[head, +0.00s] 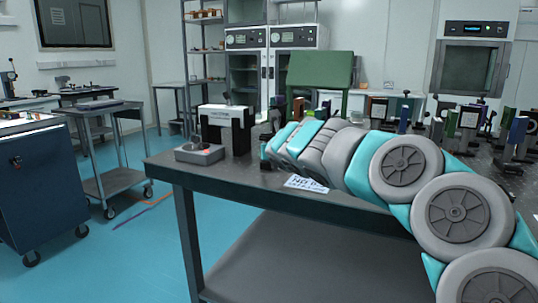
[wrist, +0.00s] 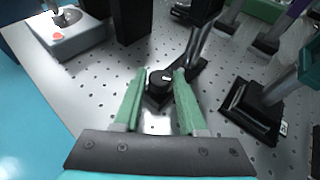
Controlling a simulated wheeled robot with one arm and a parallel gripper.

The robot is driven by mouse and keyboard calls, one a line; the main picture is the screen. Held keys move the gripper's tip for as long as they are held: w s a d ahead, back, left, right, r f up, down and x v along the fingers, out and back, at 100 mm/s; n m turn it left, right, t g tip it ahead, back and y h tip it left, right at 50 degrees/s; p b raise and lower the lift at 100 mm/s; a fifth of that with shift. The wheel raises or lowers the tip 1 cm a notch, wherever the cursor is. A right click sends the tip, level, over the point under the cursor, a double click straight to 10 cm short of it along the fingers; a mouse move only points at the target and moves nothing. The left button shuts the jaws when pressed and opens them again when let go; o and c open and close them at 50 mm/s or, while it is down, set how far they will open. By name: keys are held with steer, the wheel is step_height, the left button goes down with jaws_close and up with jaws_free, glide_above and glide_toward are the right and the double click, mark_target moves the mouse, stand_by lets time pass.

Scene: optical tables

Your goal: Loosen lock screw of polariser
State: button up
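In the wrist view my gripper (wrist: 158,78) has its two green fingers apart. A small black knob (wrist: 160,78) with a light mark on top lies between the fingertips in the picture, with a visible gap on the left and a narrow one on the right. I cannot tell if the right finger touches it. The knob sits on a dark base, and a dark post leans up beside it. I cannot tell whether this knob is the polariser's lock screw. In the head view my gripper (head: 265,155) is at the table's left part, mostly hidden by my arm.
A grey box with a red button (wrist: 58,38) stands at the table's left corner, beside a black and white stand (head: 225,125). A black-based mount (wrist: 252,108) stands right of the fingers. More mounts crowd the table's right side. A paper sign (head: 306,184) lies near the front edge.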

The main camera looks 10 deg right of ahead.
jaws_close()
steer(key=shift+f+m+h, duration=0.1)
steer(key=shift+m+h, duration=0.5)
steer(key=shift+h, duration=0.3)
steer(key=shift+a+m+g+h, duration=0.25)
steer(key=shift+m+g+h, duration=0.05)
steer(key=shift+m+h, duration=0.65)
steer(key=m+h, duration=0.1)
steer(key=m+g+h, duration=0.1)
steer(key=m+h, duration=0.1)
steer(key=m+g+h, duration=0.1)
steer(key=shift+w+a+h, duration=0.25)
steer(key=shift+a+h, duration=0.1)
steer(key=shift+a, duration=0.05)
steer(key=shift+w+a+m+g+h, duration=0.1)
steer(key=shift+m+g+h, duration=0.8)
steer(key=shift+m, duration=0.3)
steer(key=shift+w+a+m+g+h, duration=0.1)
steer(key=shift+m+g+h, duration=0.7)
steer(key=shift+m+g, duration=0.7)
steer(key=shift+m, duration=0.05)
steer(key=shift+w+m+g+h, duration=0.1)
steer(key=shift+m+g+h, duration=0.5)
steer(key=shift+m+g, duration=0.2)
steer(key=shift+r, duration=0.2)
